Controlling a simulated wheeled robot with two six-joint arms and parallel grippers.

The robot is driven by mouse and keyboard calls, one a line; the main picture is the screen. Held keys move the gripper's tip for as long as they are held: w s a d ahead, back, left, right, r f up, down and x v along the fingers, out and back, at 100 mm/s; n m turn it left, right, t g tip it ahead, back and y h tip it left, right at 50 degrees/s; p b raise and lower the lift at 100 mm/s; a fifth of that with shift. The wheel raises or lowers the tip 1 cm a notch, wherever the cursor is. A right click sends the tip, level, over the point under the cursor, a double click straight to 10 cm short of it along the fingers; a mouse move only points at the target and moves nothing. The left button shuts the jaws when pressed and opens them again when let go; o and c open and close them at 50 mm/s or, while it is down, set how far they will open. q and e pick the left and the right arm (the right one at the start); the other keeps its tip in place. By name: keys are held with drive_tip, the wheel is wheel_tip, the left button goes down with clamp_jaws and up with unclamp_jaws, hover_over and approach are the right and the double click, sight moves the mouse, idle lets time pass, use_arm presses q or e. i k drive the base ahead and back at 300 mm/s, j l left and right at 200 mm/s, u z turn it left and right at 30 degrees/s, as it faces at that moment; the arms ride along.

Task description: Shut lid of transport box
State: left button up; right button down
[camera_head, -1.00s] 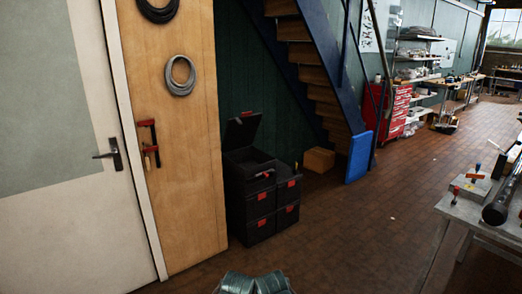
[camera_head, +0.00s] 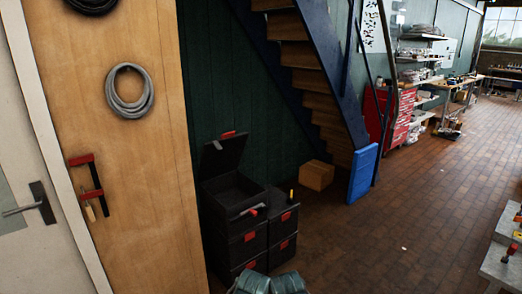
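The black transport box (camera_head: 232,197) sits on top of a stack of black boxes beside the wooden panel. Its lid (camera_head: 222,153) stands up and open, tilted back, with a red latch on its top edge. The inside of the box looks dark and I cannot tell what is in it. Neither of my grippers is in view.
A cardboard box (camera_head: 316,175) and a blue panel (camera_head: 362,174) stand by the stairs (camera_head: 312,70).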

sight(219, 157)
drive_tip(key=i+l+u, duration=0.2)
drive_tip(key=i+u, duration=0.25)
drive_tip(key=i, duration=0.2)
drive_tip(key=i+l+u, duration=0.45)
drive_tip(key=i, duration=0.2)
drive_tip(key=i+l+u, duration=0.9)
drive_tip(key=l, duration=0.45)
drive_tip(key=i+j, duration=0.05)
